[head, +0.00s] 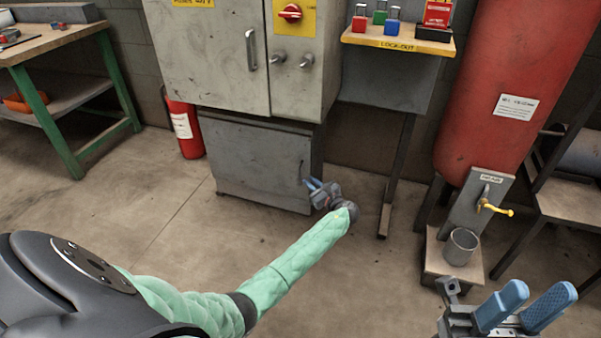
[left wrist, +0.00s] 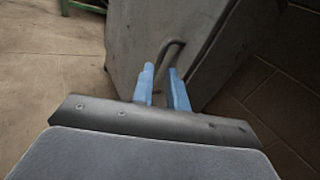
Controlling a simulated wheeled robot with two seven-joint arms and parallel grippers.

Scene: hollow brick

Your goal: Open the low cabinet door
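The low cabinet's grey door (head: 250,160) is below a larger wall cabinet and looks shut. Its thin upright handle (head: 301,171) is near the door's right edge. My left gripper (head: 313,184) is right at the handle, with its blue fingers pointing at the door. In the left wrist view the bent bar handle (left wrist: 170,48) shows at the tips of my left gripper (left wrist: 162,75). The fingers are apart, and the bar's lower end lies at the gap between them. I cannot tell if they touch it. My right gripper (head: 525,300) is open and empty at the lower right.
A red extinguisher (head: 184,128) stands left of the low cabinet. A lock-out stand (head: 399,44) is at its right, near a red tank (head: 500,90) and a metal cup (head: 460,247). A workbench (head: 50,42) is at the left. The floor before the door is clear.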

